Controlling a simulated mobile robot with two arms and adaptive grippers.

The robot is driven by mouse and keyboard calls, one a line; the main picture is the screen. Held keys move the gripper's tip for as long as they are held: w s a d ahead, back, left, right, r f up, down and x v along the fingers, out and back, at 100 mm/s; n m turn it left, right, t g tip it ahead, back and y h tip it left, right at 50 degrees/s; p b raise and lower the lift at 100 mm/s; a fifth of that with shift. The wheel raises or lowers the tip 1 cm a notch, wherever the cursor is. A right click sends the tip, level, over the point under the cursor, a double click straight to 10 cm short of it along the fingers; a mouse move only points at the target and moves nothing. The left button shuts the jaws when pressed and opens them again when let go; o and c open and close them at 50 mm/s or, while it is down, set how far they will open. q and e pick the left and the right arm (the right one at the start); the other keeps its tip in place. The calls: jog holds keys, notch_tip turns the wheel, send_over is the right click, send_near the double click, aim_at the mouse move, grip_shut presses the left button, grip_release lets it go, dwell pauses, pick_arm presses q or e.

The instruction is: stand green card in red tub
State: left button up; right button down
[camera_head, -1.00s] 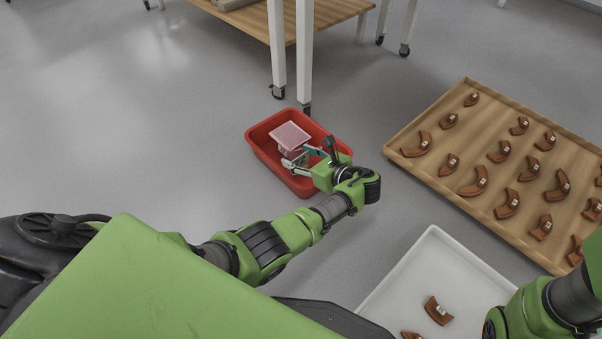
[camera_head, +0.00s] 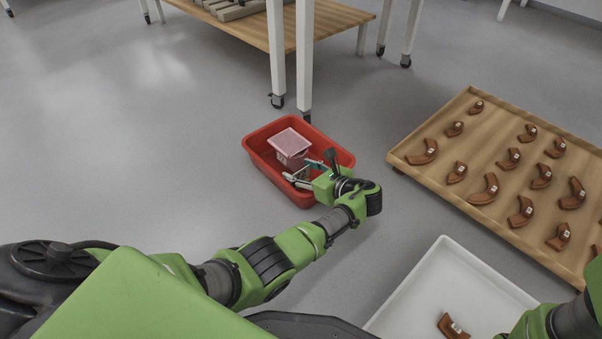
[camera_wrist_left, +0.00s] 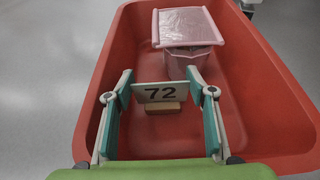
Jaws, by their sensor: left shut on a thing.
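The red tub (camera_head: 262,170) stands on the floor and also shows in the left wrist view (camera_wrist_left: 262,110). My left gripper (camera_head: 304,176) reaches into it from the right front. The card's face looks pale, not clearly green, and is upright between the fingertips. A tan block (camera_wrist_left: 163,108) shows just below it; I cannot tell whether it is joined to the card or touches the tub floor. My right gripper is out of view; only part of that arm shows at bottom right.
A pink lidded box (camera_head: 289,144) sits in the tub just beyond the fingers. A wooden tray (camera_head: 455,177) with several brown sherds lies at right. A white tray (camera_head: 440,275) with a sherd is in front. A wheeled table (camera_head: 345,17) stands behind the tub.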

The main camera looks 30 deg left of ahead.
pick_arm(q)
jog(key=o, duration=0.6)
jog(key=shift+f, duration=0.15)
jog(key=p+v, duration=0.1)
jog(key=v, duration=0.1)
jog(key=p+v, duration=0.3)
jog(key=v, duration=0.1)
jog(key=shift+d+r+p, duration=0.1)
jog(key=shift+r+p, duration=0.25)
jog(key=shift+r, duration=0.05)
jog(key=shift+s+d+r, duration=0.1)
jog(key=shift+s+d, duration=0.15)
jog(key=shift+d, duration=0.3)
